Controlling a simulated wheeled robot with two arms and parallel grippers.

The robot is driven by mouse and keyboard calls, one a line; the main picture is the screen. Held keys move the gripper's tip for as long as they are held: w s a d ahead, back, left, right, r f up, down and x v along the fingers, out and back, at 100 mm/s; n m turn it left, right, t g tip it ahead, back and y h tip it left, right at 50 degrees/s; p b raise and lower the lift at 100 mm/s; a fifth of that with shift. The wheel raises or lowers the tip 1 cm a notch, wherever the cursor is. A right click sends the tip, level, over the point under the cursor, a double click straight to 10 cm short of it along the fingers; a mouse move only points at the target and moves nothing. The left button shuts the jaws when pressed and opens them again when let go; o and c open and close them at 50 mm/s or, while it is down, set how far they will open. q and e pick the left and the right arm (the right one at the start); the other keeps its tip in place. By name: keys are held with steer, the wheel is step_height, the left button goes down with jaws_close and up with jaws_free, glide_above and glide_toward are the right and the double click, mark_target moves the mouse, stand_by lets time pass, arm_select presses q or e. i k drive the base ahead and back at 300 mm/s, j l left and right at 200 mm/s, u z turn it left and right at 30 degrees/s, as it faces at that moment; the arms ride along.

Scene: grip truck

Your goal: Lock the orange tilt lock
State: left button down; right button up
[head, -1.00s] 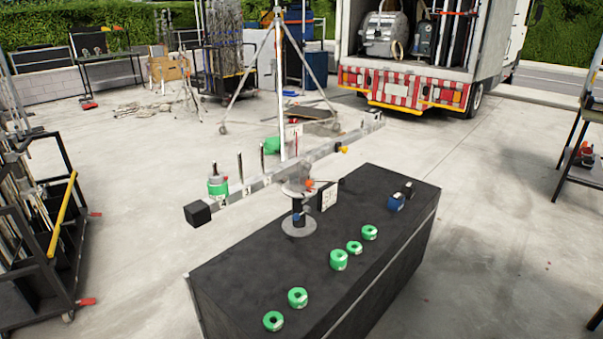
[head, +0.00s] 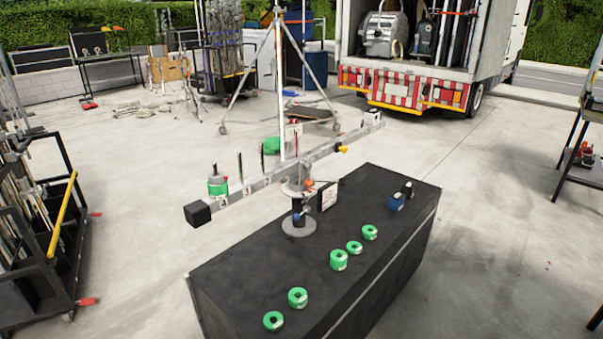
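The orange tilt lock (head: 309,183) is a small orange knob at the head of a short stand (head: 298,215) on the black case. A long grey beam (head: 262,182) rests across this head, with a black block (head: 198,213) at its near left end. A blue knob (head: 296,217) sits lower on the stand, and a yellow knob (head: 342,149) is on the beam's right part. The tilt lock is too small to tell its setting. Neither of my grippers is in view.
The black case (head: 400,258) carries several green ring weights (head: 339,260) and a blue item (head: 396,203). A green weight (head: 217,186) sits on the beam's left part. A cart (head: 45,230) stands left, a truck (head: 430,60) behind. Floor right of the case is clear.

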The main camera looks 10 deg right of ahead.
mark_target(307, 166)
steer(key=i+l, duration=0.35)
steer(key=i, duration=0.15)
steer(key=i+l, duration=0.35)
steer(key=i, duration=0.2)
steer(key=j+u, duration=0.05)
